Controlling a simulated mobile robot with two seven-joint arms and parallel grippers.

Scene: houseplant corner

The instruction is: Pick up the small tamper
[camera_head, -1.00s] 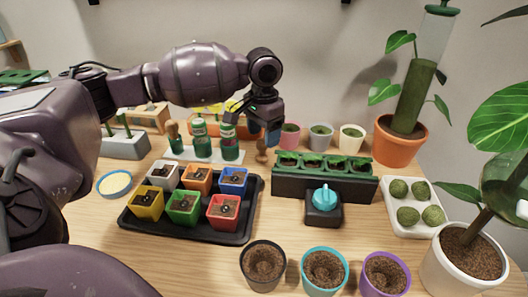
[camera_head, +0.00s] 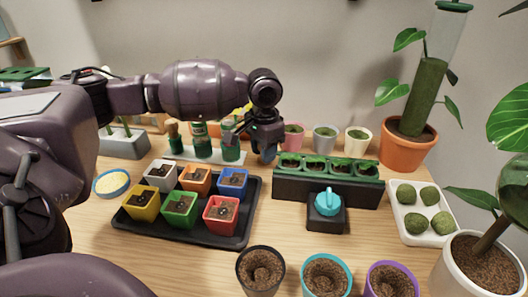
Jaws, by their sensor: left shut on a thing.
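My left gripper (camera_head: 266,150) reaches in from the left and points down, just behind the left end of the dark planter trough. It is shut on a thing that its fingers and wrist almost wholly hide. A small wooden tamper stood at this spot a second ago, so I take the held thing to be it. I cannot tell whether it still touches the table. My right gripper is not in view.
A black tray (camera_head: 186,236) with several coloured pots lies in front. The planter trough (camera_head: 325,192) and a turquoise-topped black device (camera_head: 326,205) stand right. Bare table lies between tray and device.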

